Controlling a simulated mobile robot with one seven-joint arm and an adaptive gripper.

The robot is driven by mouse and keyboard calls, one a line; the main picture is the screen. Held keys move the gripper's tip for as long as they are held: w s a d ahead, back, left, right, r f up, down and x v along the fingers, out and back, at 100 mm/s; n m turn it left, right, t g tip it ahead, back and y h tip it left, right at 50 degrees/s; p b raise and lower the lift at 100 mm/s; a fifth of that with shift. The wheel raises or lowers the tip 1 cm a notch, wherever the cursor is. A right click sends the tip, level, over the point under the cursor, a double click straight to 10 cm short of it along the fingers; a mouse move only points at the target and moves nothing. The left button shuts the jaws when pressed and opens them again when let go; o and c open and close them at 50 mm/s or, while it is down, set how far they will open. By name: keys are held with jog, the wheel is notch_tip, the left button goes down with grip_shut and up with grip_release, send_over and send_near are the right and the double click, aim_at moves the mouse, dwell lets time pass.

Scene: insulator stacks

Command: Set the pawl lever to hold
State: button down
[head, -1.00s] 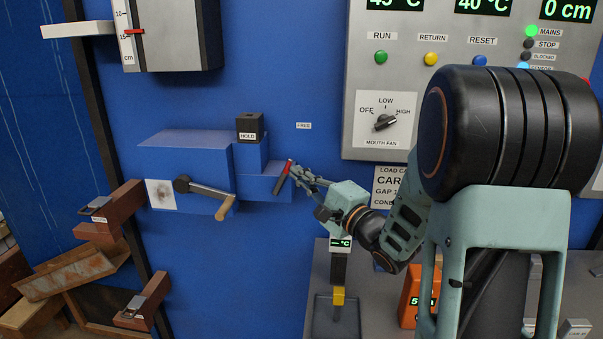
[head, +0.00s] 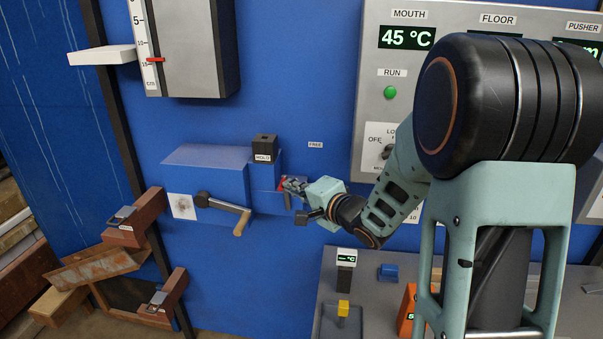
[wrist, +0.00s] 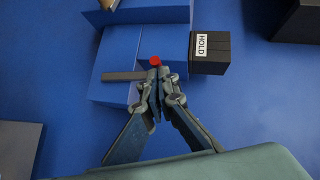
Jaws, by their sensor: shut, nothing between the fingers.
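The pawl lever shows as a red tip (head: 282,184) and a short grey bar below it, on the front of the blue housing (head: 205,157). It also shows in the wrist view as a red end (wrist: 155,61) near a grey bar (wrist: 123,76). My gripper (head: 287,186) is at the lever; its fingertips (wrist: 156,68) are shut and appear right at the red end, with nothing held between them. Whether they touch it I cannot tell. The black HOLD block (head: 265,147) stands just above and left of the tip. The FREE label (head: 315,145) is up and to the right.
A crank with a wooden handle (head: 242,222) sticks out left of the lever. A grey gauge box (head: 190,60) hangs above. The control panel (head: 372,100) is at the right, behind my arm. Blue wall around the FREE label is clear.

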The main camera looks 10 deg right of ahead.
aim_at(279, 188)
jog(key=a+h+p, duration=0.1)
jog(key=w+a+n+g+p, duration=0.1)
jog(key=a+p, duration=0.1)
jog(key=shift+a+h, duration=0.1)
jog(key=shift+h, duration=0.3)
jog(key=shift+a, duration=0.1)
jog(key=shift+a+r, duration=0.1)
dwell(0.4)
jog(key=shift+r, duration=0.1)
